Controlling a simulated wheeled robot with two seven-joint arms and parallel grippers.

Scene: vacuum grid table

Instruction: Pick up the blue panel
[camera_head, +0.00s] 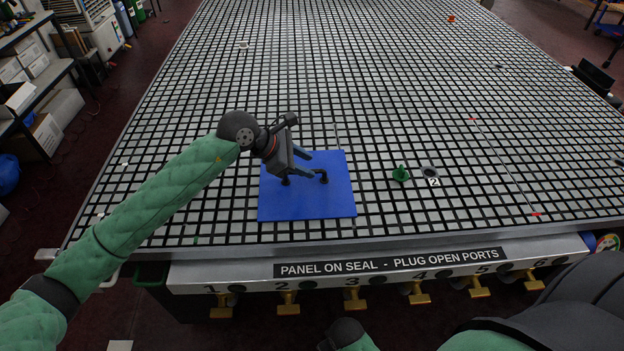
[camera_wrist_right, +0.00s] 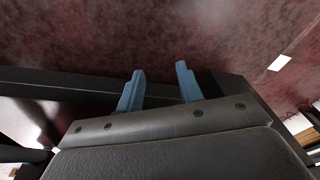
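The blue panel (camera_head: 335,200) lies flat on the grid table near its front edge, left of centre. A black handle (camera_head: 322,178) stands on it, partly hidden by my left gripper. My left gripper (camera_head: 311,165) is over the panel at the handle, with its two blue fingers apart. I cannot tell whether the fingers are around the handle or just above it. My right gripper (camera_wrist_right: 160,68) shows in the right wrist view with its fingers apart and nothing between them, over dark red floor.
A small orange item (camera_head: 451,18) sits far back. Most of the grid table (camera_head: 380,90) is clear.

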